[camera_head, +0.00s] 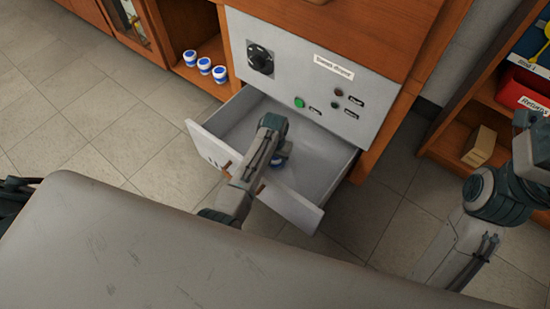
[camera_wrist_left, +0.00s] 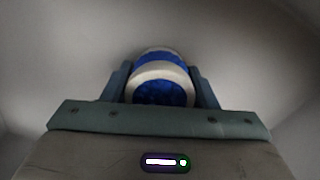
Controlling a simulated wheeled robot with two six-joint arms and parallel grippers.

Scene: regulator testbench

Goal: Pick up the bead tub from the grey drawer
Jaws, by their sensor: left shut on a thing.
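The grey drawer (camera_head: 306,206) stands pulled open below the control panel. My left arm reaches down into it. In the left wrist view the tub (camera_wrist_left: 161,80) has a white rim and blue contents or body. It sits between the two fingers of my left gripper (camera_wrist_left: 161,85), which are shut on it. Whether the tub touches the drawer floor is hard to tell. My right gripper is not clearly visible.
Several blue and white tubs (camera_head: 204,65) stand on the low shelf left of the panel. The grey panel (camera_head: 310,75) has a black knob and buttons above the drawer. At right, a shelf holds a red bin (camera_head: 524,91) and a wooden block (camera_head: 478,146). A grey surface fills the foreground.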

